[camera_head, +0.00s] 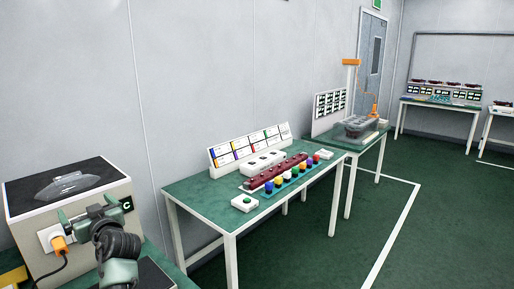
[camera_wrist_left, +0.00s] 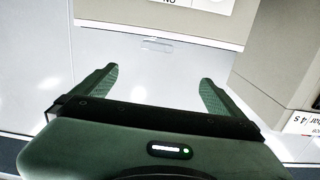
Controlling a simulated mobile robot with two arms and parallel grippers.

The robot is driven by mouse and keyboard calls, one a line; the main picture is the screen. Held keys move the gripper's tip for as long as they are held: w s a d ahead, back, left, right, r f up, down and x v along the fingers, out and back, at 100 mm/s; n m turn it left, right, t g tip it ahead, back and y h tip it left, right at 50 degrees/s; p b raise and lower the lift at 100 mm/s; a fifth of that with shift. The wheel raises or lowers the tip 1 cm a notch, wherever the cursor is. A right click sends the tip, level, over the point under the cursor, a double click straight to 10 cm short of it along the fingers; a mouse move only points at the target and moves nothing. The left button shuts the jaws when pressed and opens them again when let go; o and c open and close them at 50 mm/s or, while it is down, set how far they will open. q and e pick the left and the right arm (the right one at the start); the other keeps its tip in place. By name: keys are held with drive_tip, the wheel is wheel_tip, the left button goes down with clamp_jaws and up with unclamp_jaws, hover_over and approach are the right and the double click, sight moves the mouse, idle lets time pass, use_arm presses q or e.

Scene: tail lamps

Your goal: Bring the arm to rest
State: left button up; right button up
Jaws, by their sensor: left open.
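My left gripper (camera_head: 85,207) is at the lower left of the head view, in front of a beige box (camera_head: 125,222) marked C. Its two green fingers are spread apart with nothing between them. In the left wrist view, the open left gripper (camera_wrist_left: 158,75) faces a pale grey surface, and its fingers hold nothing. I cannot tell whether a finger touches the box. My left forearm hides part of the box's front. My right gripper is in neither view.
A clear lamp (camera_head: 68,186) lies on the box's black top. A green table (camera_head: 203,200) with coloured buttons stands to the right. Open floor (camera_head: 320,245) lies beyond.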

use_arm(q)
drive_tip(key=s+d+f+m+g+h, duration=0.1)
drive_tip(key=s+d+f+m+h, duration=0.2)
drive_tip(key=s+f, duration=0.6)
drive_tip(key=s+d+f+m+g+h, duration=0.2)
drive_tip(key=s+d+f+h, duration=0.15)
drive_tip(key=s+f, duration=0.6)
drive_tip(key=s+d+f+m+g+h, duration=0.35)
drive_tip(key=s+d+f, duration=0.25)
drive_tip(key=s+d, duration=0.45)
drive_tip(key=s+d+f+m+g+h, duration=0.3)
drive_tip(key=s+d+f, duration=0.4)
drive_tip(key=s, duration=0.6)
wheel_tip(320, 180, down, 26)
drive_tip(key=s, duration=0.2)
drive_tip(key=s+a+f+g, duration=0.1)
drive_tip(key=s+a+f, duration=0.1)
drive_tip(key=s+f, duration=1.3)
drive_tip(key=shift+s, duration=0.45)
drive_tip(key=shift+m, duration=0.25)
